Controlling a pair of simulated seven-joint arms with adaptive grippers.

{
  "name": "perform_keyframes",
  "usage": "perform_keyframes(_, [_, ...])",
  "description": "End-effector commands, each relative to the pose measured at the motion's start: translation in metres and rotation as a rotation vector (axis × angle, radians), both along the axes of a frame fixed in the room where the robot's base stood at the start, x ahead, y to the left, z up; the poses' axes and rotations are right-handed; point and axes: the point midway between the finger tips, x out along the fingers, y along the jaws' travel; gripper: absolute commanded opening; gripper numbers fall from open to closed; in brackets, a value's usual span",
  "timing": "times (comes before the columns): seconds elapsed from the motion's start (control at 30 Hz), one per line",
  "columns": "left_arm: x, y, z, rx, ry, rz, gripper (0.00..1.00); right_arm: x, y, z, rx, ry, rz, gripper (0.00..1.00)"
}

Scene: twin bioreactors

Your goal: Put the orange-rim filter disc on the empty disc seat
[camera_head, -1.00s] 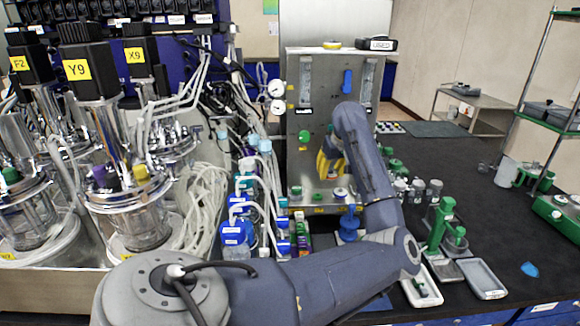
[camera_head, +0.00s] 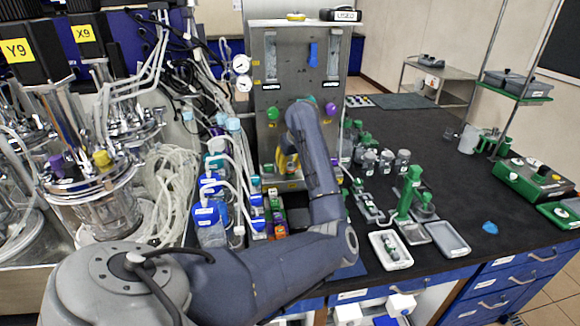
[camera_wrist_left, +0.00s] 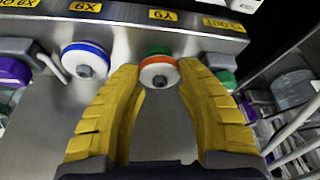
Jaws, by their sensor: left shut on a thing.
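The orange-rim filter disc (camera_wrist_left: 159,74) has a white face with a grey hub and sits between the fingertips of my left gripper (camera_wrist_left: 158,78). The gripper is shut on it, against the steel panel (camera_wrist_left: 150,130). A green-edged round part (camera_wrist_left: 158,51) shows directly behind the disc. I cannot tell whether the disc touches it or stands slightly off. In the head view the yellow fingers of my left gripper (camera_head: 286,163) are low in front of the panel (camera_head: 283,90), and my arm hides the disc. My right gripper is not in view.
A blue-rim disc with a purple edge behind it (camera_wrist_left: 86,61) is mounted beside the held disc. Grey clamps and a purple part stand at the left of the wrist view. Bottles and tubing (camera_head: 210,195) crowd left of my arm; a green stand (camera_head: 408,195) and trays are at right.

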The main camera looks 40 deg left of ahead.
Motion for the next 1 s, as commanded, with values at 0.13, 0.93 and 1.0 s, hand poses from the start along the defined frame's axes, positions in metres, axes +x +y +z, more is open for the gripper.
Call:
perform_keyframes(0.13, [0.000,0.000,-0.005,0.001,0.000,0.000,0.21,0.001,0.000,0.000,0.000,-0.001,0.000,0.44])
perform_keyframes(0.93, [0.001,-0.001,-0.003,0.000,-0.002,0.000,0.47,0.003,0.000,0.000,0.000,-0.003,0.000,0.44])
perform_keyframes(1.0, [0.000,-0.004,0.003,0.000,-0.004,-0.001,0.47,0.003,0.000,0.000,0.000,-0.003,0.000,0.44])
